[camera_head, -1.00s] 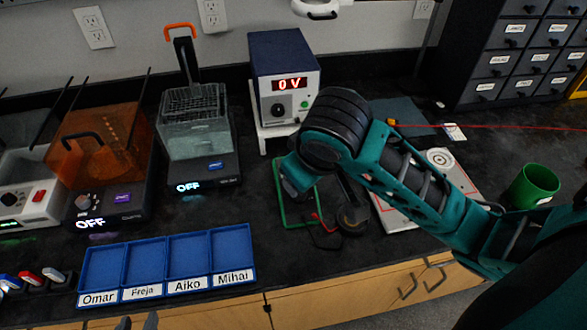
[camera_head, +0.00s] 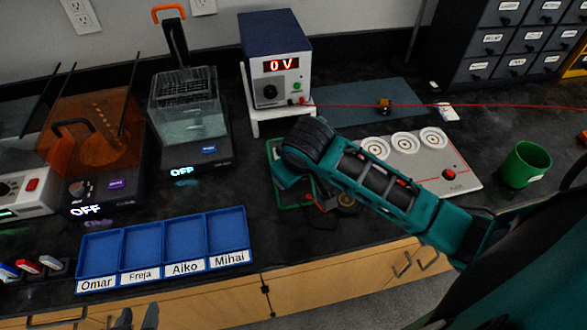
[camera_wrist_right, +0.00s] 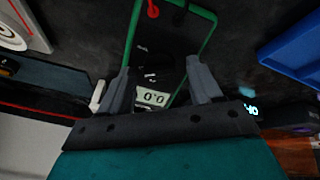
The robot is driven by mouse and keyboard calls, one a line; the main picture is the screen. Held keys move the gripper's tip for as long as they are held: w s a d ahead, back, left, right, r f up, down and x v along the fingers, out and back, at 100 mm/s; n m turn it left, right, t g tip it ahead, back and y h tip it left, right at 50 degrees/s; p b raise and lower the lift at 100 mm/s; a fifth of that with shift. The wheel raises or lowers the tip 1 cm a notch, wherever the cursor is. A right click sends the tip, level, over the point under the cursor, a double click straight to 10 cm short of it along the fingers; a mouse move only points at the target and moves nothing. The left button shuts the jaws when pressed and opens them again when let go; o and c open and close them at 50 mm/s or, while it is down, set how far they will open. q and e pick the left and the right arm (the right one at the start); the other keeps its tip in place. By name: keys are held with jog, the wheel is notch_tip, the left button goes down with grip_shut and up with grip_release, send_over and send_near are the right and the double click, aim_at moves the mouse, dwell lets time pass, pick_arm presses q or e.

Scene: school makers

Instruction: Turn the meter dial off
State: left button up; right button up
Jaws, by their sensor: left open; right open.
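The meter is a dark slab in a green frame, lying on the black bench. In the head view only part of its green frame (camera_head: 273,150) shows, as my right arm covers most of it. In the right wrist view the meter (camera_wrist_right: 198,50) is in front of my right gripper (camera_wrist_right: 160,88), whose fingers are open on either side of its lit display, reading 0.0. Its dial is dark and hard to make out, so its setting cannot be told. A red and a black lead reach its far end. My left gripper (camera_head: 136,318) is open and empty at the bottom edge.
A power supply (camera_head: 277,85) reading 0 V stands on a white stand behind the meter. A blue sorting tray (camera_head: 165,268) lies to the left. To the right are a grey plate (camera_head: 408,160) with ringed targets and a green cup (camera_head: 525,165).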

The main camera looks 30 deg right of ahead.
jog(key=shift+c, duration=0.2)
jog(key=c, duration=1)
jog(key=shift+n, duration=0.3)
jog(key=n, duration=0.5)
jog(key=shift+n, duration=0.3)
jog(key=n, duration=0.5)
jog(key=shift+a+n, duration=0.1)
jog(key=shift+n, duration=0.2)
jog(key=o, duration=1)
